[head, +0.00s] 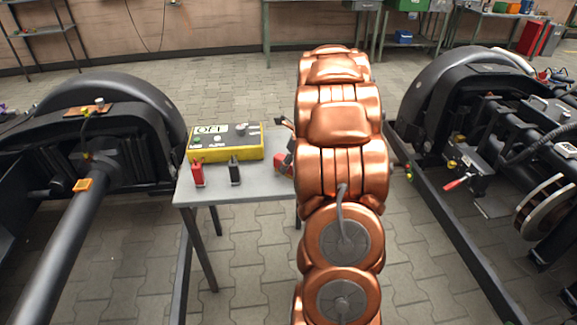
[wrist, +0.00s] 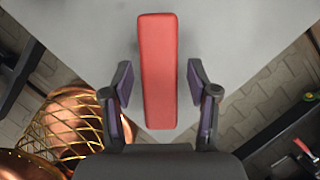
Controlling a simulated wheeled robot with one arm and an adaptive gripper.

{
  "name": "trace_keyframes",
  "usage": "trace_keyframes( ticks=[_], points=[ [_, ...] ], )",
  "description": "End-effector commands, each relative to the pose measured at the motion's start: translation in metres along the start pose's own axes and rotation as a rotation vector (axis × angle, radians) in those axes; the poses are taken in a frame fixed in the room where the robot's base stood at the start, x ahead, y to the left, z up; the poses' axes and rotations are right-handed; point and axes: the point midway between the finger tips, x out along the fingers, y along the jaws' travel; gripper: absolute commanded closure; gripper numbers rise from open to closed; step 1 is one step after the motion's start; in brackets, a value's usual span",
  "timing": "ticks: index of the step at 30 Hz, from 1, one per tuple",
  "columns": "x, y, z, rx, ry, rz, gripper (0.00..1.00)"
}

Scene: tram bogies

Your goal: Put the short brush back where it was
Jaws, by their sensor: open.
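In the wrist view a long red block (wrist: 159,45) lies on the grey table top (wrist: 90,40). My gripper (wrist: 159,80) is open around it, one finger on each side with a gap to both. I cannot tell whether this block is the short brush; no bristles show. In the head view a red piece (head: 283,163) shows at the table's right, partly hidden by my copper arm, which also hides most of the gripper. A small red upright piece (head: 198,174) and a black one (head: 235,171) stand near the table's front edge.
Dark bogies with wheels stand left (head: 100,125) and right (head: 480,100). Paved floor between them is partly free.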

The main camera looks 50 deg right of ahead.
Motion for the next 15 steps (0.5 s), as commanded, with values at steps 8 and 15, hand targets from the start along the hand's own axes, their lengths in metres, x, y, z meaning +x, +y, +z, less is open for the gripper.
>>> trace_keyframes(
  ticks=[8,15],
  points=[
    [-0.056,-0.001,0.001,0.002,-0.001,-0.003,0.41],
    [-0.093,0.0,0.001,0.001,-0.001,-0.002,0.41]
  ],
)
